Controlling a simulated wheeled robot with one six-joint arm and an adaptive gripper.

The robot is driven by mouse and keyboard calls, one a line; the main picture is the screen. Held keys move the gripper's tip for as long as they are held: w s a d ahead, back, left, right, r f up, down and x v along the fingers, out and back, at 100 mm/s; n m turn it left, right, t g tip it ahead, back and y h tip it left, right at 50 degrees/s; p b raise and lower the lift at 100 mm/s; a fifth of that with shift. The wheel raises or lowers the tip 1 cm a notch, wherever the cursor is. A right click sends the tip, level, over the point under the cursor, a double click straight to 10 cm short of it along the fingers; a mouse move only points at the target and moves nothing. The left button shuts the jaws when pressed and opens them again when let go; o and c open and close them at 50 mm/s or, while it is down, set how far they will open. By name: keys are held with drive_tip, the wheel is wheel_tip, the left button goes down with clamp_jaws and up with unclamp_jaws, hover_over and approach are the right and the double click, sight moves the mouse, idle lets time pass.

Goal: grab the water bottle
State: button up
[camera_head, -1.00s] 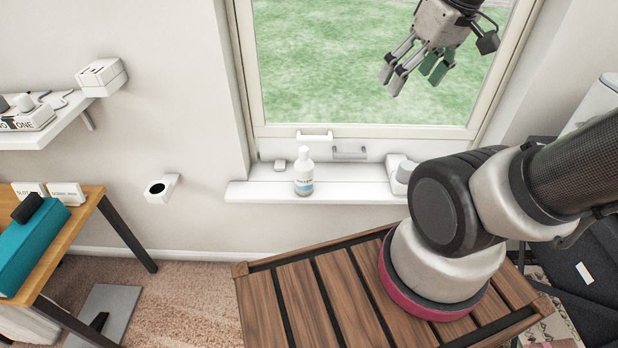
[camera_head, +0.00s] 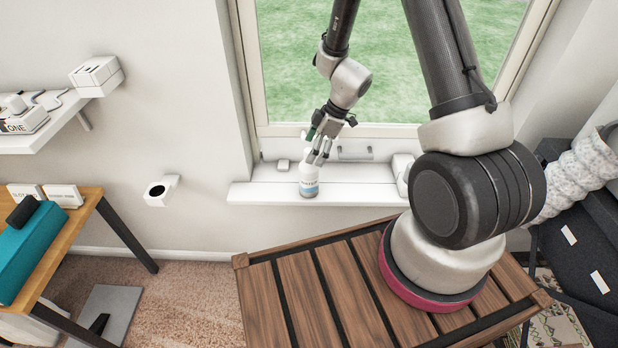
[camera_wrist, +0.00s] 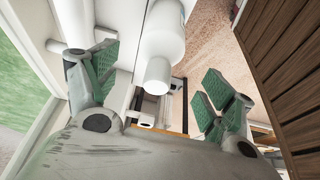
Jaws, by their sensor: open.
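The water bottle (camera_head: 308,184) is white with a printed label and stands upright on the window sill. My gripper (camera_head: 319,152) is at the bottle's upper part in the head view, overlapping its cap, so contact cannot be told there. In the wrist view the bottle (camera_wrist: 163,40) shows at the top centre, its white cap pointing toward the gripper. The green-padded fingers of my gripper (camera_wrist: 158,85) are spread wide, one on each side of the cap, with clear gaps. Nothing is held.
The window frame and handles stand close behind. A slatted wooden table (camera_head: 300,290) is in front.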

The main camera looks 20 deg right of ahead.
sight(304, 164)
drive_tip(key=x, duration=0.7)
drive_tip(key=shift+w+a, duration=0.15)
drive_tip(key=shift+a, duration=0.1)
drive_tip(key=shift+r, duration=0.1)
drive_tip(key=c, duration=1.8)
